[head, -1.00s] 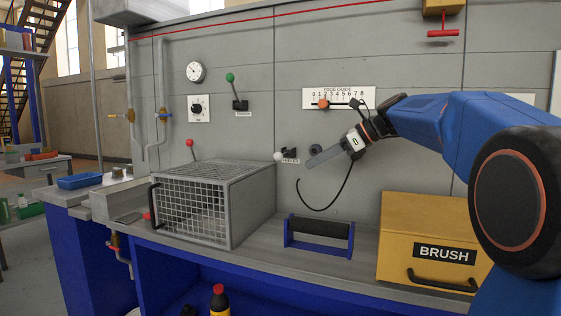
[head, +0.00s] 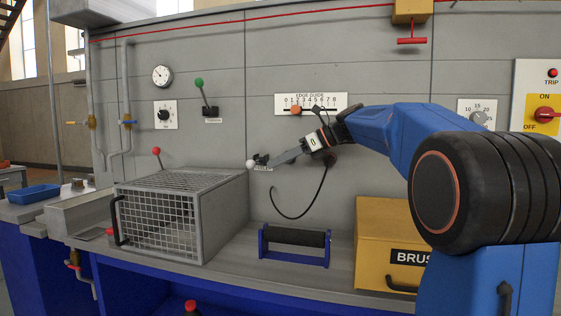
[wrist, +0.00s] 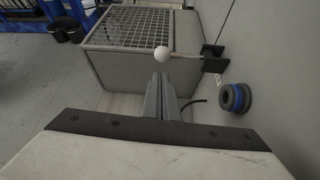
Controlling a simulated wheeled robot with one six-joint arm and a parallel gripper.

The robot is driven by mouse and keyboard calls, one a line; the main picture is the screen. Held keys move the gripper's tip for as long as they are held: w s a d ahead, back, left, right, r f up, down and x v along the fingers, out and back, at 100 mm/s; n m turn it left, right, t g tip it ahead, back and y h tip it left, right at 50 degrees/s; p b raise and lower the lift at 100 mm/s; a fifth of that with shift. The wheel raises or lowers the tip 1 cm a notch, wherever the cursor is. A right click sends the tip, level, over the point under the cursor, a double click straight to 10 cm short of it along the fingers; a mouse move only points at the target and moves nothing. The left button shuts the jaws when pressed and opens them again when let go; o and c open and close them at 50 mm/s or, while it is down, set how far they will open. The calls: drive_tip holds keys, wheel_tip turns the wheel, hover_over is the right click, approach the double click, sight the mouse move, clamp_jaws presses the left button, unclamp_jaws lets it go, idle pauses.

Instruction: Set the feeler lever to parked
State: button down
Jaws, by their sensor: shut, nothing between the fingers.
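The feeler lever has a white ball knob (head: 250,164) on a short stem, with a dark bracket on the grey wall panel above the mesh cage's right end. In the wrist view the white ball (wrist: 161,53) is at the left end of the stem, which runs right to the dark bracket (wrist: 213,61). My gripper (head: 274,161) is shut and empty, its tip just right of the lever and partly covering its mount and label. In the wrist view my fingers (wrist: 162,84) point toward the ball; a small gap shows between them.
The mesh cage (head: 168,222) stands below and left of the lever. A blue-ringed round knob (wrist: 235,97) sits on the wall right of my fingers. A black roller on a blue stand (head: 293,238) and a yellow brush box (head: 378,225) are on the bench. A black cable (head: 305,208) hangs below my gripper.

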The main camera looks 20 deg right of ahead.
sight(254, 163)
drive_tip(key=x, duration=0.6)
drive_tip(key=shift+w+a, duration=0.2)
drive_tip(key=shift+a, duration=0.05)
